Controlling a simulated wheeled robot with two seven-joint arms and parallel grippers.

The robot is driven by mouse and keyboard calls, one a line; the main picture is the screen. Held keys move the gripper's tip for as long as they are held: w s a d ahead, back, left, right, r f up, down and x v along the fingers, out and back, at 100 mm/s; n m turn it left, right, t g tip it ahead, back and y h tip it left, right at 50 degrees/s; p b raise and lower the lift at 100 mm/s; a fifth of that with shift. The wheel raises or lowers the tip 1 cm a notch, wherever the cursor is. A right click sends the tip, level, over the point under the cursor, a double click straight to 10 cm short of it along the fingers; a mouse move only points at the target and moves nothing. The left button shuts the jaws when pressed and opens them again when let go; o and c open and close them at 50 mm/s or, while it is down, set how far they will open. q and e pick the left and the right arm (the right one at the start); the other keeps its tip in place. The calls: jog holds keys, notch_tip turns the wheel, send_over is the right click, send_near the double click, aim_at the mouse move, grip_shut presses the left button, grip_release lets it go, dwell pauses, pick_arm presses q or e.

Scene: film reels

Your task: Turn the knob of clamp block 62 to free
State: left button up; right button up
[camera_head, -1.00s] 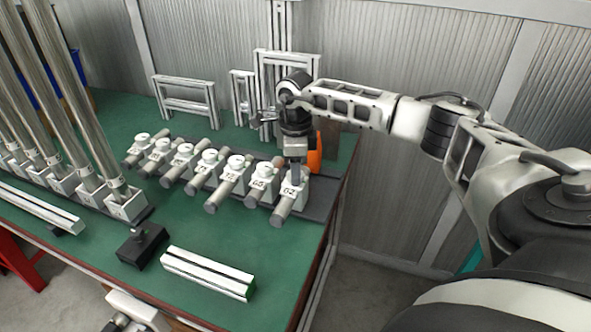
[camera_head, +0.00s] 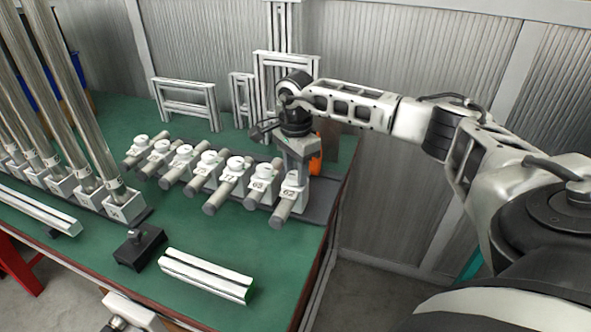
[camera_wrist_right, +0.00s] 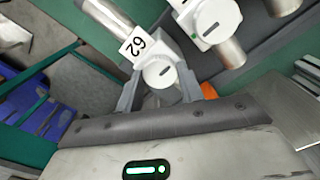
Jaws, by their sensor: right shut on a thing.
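Clamp block 62 (camera_head: 292,196) is the white block at the right end of a row of clamp blocks, with a grey cylinder (camera_head: 282,213) sticking out toward the front. In the right wrist view its "62" label (camera_wrist_right: 134,47) and round white knob (camera_wrist_right: 159,72) with a dark slot mark show. My right gripper (camera_head: 297,174) points down over the block. In the wrist view its two grey fingers (camera_wrist_right: 167,88) stand on either side of the knob, shut on it. The fingers hide the knob in the head view. My left gripper is not clearly visible.
More clamp blocks (camera_head: 233,179) stand close on the left, on a dark rail. An orange thing (camera_head: 316,160) is just behind block 62. Metal frames (camera_head: 187,101) stand behind, tall posts (camera_head: 75,110) at left. A dark box (camera_head: 140,247) and pale bar (camera_head: 207,274) lie in front.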

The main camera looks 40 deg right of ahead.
aim_at(295, 175)
jog(key=shift+r, duration=0.15)
jog(key=o, duration=1)
notch_tip(295, 175, up, 16)
jog(key=shift+f, duration=0.1)
dwell(0.4)
